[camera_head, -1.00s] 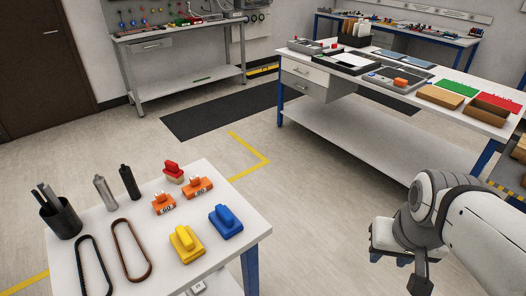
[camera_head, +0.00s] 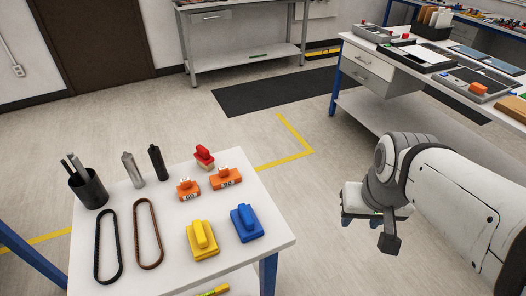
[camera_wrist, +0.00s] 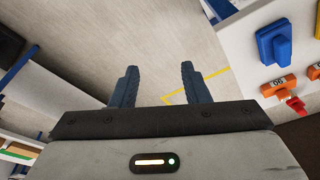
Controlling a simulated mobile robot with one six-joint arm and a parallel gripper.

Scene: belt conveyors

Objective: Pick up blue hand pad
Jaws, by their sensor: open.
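The blue hand pad (camera_head: 246,223) lies near the right edge of the white table in the head view, right of a yellow hand pad (camera_head: 202,240). It also shows at the upper right of the wrist view (camera_wrist: 273,42). My gripper (camera_head: 362,219) is off the table's right side, apart from the pad, over the floor. In the wrist view my gripper (camera_wrist: 158,88) has its two dark blue fingers spread, with only floor between them. Nothing hides the blue pad in the head view.
Another workbench (camera_head: 375,95) is at the upper right. Floor lies between.

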